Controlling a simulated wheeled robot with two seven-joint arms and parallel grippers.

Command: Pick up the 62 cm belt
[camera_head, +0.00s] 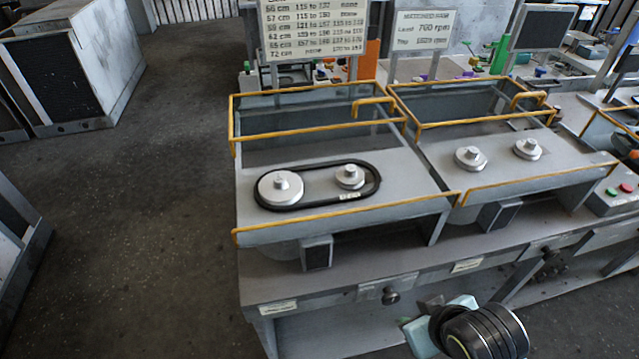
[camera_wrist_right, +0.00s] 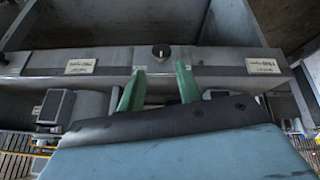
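A black belt (camera_head: 371,198) runs in a loop around two pale pulleys, a larger one (camera_head: 281,187) and a smaller one (camera_head: 349,176), on the left housing's grey deck. A small pale label sits on the belt's front side; its print is too small to read. My right gripper (camera_head: 422,308) is low in front of the bench, well below and to the right of the belt. In the right wrist view its green fingers (camera_wrist_right: 160,67) are apart with nothing between them, facing a drawer front with a round knob (camera_wrist_right: 160,51). My left gripper is not in view.
Yellow rails (camera_head: 345,208) edge the left housing. The right housing carries two bare pulleys (camera_head: 470,158). A sign with belt lengths (camera_head: 313,28) stands behind, and a second sign (camera_head: 424,30) is to its right. The floor at left is open.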

